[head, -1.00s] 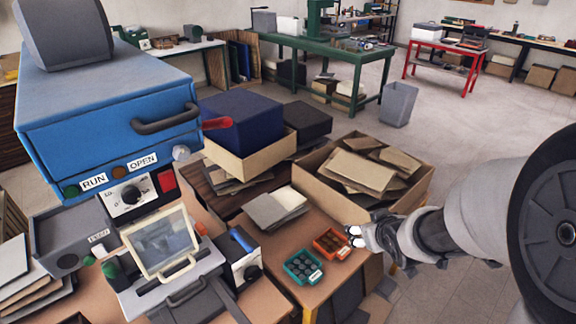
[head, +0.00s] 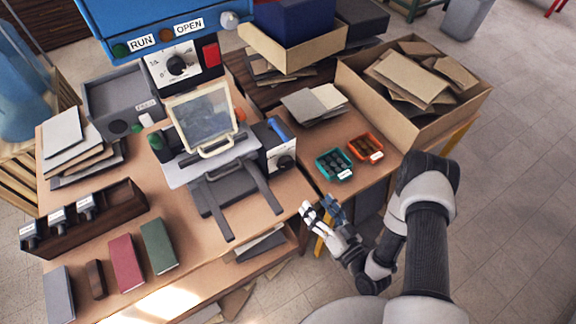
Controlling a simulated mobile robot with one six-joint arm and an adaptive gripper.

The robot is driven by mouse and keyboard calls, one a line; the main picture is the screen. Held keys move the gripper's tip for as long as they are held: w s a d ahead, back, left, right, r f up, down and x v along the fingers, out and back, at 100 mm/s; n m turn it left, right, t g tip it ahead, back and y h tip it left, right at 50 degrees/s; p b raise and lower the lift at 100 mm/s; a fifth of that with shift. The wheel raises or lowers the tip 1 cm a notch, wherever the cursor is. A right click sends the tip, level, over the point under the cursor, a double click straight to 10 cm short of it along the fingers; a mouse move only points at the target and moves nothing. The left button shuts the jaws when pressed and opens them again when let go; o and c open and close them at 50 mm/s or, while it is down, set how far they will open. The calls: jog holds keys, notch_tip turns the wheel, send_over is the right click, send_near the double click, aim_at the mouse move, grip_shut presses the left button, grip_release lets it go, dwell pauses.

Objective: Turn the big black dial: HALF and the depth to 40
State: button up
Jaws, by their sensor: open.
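A black dial (head: 177,65) sits on a white plate with marks on the front of the blue machine (head: 105,18), below the RUN and OPEN labels. Its marks are too small to read. A second black knob (head: 284,162) is on the white face of a small box to the right of the framed screen. I cannot read HALF or a depth scale anywhere. My gripper (head: 320,210) is open and empty, beyond the bench's right front edge, below and right of both dials and apart from them.
The framed screen (head: 203,117) stands before the machine. Teal (head: 333,163) and orange (head: 366,148) trays of small parts lie on the bench's right. A box of cardboard (head: 365,93) stands behind them. A dark rack (head: 85,232) and books (head: 126,262) occupy the left front.

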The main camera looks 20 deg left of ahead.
aim_at(288, 166)
jog(key=b+x, duration=0.4)
jog(key=x, duration=1.3)
jog(key=shift+a, duration=0.1)
jog(key=shift+c, duration=0.3)
jog(key=c, duration=1)
jog(key=shift+m, duration=0.4)
jog(key=m+b, duration=0.1)
jog(key=m, duration=0.3)
jog(key=shift+m, duration=0.4)
jog(key=m, duration=0.6)
jog(key=shift+w, duration=0.1)
